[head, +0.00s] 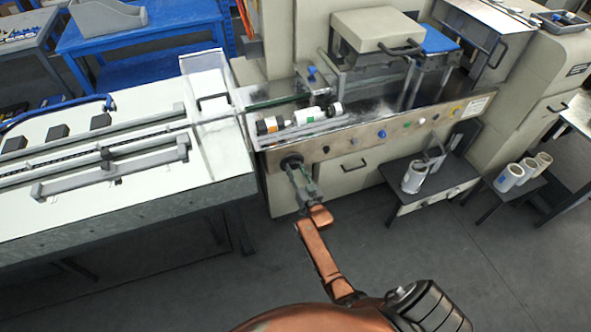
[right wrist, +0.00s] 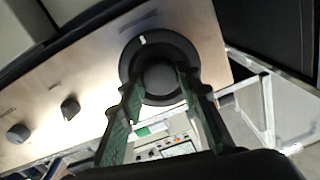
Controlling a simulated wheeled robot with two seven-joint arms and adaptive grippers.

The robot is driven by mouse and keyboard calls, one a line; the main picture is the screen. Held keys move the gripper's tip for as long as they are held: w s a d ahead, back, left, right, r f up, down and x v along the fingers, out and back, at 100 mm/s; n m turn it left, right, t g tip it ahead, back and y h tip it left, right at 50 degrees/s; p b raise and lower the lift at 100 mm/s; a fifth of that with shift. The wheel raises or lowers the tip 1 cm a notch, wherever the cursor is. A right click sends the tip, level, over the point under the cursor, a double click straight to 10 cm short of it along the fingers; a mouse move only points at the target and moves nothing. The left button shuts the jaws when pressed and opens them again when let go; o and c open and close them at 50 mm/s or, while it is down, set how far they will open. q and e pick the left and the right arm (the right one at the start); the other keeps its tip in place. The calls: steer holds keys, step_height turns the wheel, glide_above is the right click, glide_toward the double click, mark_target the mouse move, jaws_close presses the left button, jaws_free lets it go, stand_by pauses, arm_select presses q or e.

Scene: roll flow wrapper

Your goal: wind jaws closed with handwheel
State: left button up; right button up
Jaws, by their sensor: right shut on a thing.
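The handwheel (head: 291,161) is a dark round wheel on the front panel of the wrapper, near the panel's left end. In the right wrist view the handwheel (right wrist: 150,52) shows a white mark on its rim, at upper left, and a raised round hub. My right gripper (head: 297,172) reaches it from the front. In the right wrist view the two green-grey fingers of my right gripper (right wrist: 158,82) stand on either side of the hub and are shut on it. The jaws (head: 298,120) seem to be in the open bay above the panel; their gap is too small to tell. My left gripper is not in view.
A row of small knobs and buttons (head: 382,134) runs along the panel to the right of the wheel. A long infeed conveyor (head: 95,160) stands at left. Low stands with white rolls (head: 415,176) are at right. The floor (head: 400,250) in front is clear.

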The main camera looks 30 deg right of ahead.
steer(key=shift+f, duration=0.1)
steer(key=shift+c, duration=0.2)
steer(key=o, duration=1.2)
steer(key=shift+c, duration=0.2)
steer(key=v, duration=1.2)
